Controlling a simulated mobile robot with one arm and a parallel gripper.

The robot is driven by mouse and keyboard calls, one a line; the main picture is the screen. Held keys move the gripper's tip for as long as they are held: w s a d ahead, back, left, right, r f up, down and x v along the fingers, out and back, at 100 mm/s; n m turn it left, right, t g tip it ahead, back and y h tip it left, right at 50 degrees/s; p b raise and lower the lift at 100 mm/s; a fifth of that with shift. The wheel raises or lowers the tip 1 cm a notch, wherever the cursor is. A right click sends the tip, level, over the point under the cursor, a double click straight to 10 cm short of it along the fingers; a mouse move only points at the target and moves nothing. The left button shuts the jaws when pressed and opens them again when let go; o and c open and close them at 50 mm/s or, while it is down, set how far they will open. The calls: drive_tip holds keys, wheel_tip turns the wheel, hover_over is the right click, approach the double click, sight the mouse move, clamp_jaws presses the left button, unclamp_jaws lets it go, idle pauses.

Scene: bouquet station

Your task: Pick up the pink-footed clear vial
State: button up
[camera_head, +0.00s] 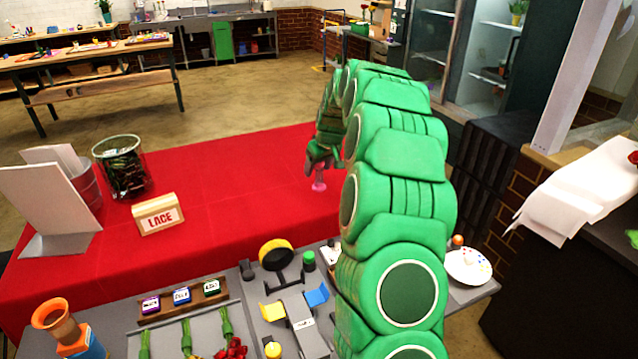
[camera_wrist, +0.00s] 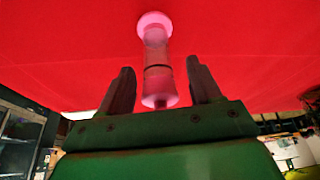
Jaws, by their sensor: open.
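The pink-footed clear vial (camera_head: 319,180) stands on the red cloth of the far table, under the end of my arm. In the wrist view the clear vial (camera_wrist: 157,60) shows with a round pink foot at the far end and a pinkish rim nearer me. My gripper (camera_wrist: 160,82) is open, with one dark finger on each side of the vial's near part. A gap shows on both sides, so the fingers do not appear to touch it. In the head view my gripper (camera_head: 318,160) is partly hidden by my green arm.
The red-covered table (camera_head: 240,210) is mostly bare around the vial. A LACE sign (camera_head: 158,214), a glass jar (camera_head: 122,168) and white cards (camera_head: 50,205) stand at its left. The grey workbench (camera_head: 215,325) in front holds stamps, flowers and a tape roll (camera_head: 275,253).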

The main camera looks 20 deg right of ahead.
drive_tip(key=shift+w+f, duration=0.2)
drive_tip(key=shift+f, duration=0.15)
drive_tip(key=shift+c, duration=0.3)
clamp_jaws()
